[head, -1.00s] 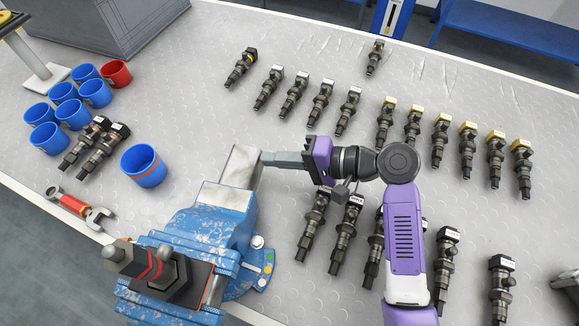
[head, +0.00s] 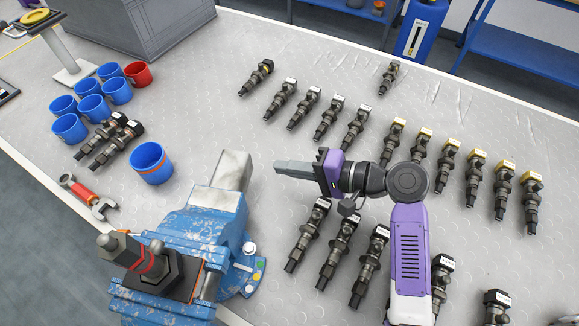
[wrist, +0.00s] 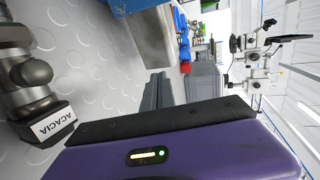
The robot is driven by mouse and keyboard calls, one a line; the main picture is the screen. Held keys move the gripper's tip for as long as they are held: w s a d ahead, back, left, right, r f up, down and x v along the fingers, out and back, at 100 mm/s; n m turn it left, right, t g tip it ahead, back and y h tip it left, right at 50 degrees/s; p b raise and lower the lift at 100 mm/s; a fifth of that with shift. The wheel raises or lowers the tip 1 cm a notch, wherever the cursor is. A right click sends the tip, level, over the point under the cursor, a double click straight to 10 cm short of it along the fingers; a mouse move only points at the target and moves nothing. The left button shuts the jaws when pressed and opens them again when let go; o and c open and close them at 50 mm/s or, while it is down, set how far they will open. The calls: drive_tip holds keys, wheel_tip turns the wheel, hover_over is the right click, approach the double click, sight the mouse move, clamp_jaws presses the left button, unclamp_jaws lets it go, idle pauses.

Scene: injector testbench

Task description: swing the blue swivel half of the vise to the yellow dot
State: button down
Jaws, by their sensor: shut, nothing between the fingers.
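The blue vise (head: 190,240) stands at the front of the bench in the head view, its pale metal jaw end (head: 231,172) pointing up and slightly right. Coloured dots sit on the right rim of its base; one is the yellow dot (head: 257,276), beside a green one. My gripper (head: 284,167) is shut and empty, its grey fingers pointing left, to the right of the jaw end with a visible gap. In the wrist view the grey fingers (wrist: 172,92) show beyond the purple housing; part of the vise (wrist: 125,6) shows at the top.
Blue cups (head: 90,107) and one red cup (head: 138,73) stand at the left; an orange-banded blue cup (head: 152,166) is nearer the vise. A wrench (head: 87,197) lies at the left edge. Rows of injectors (head: 338,250) fill the right, some close to my arm.

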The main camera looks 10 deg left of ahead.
drive_tip(key=d+r+b, duration=0.1)
drive_tip(key=d+r, duration=0.2)
drive_tip(key=d, duration=0.6)
drive_tip(key=shift+s+d+b, duration=0.25)
drive_tip(key=shift+b, duration=0.15)
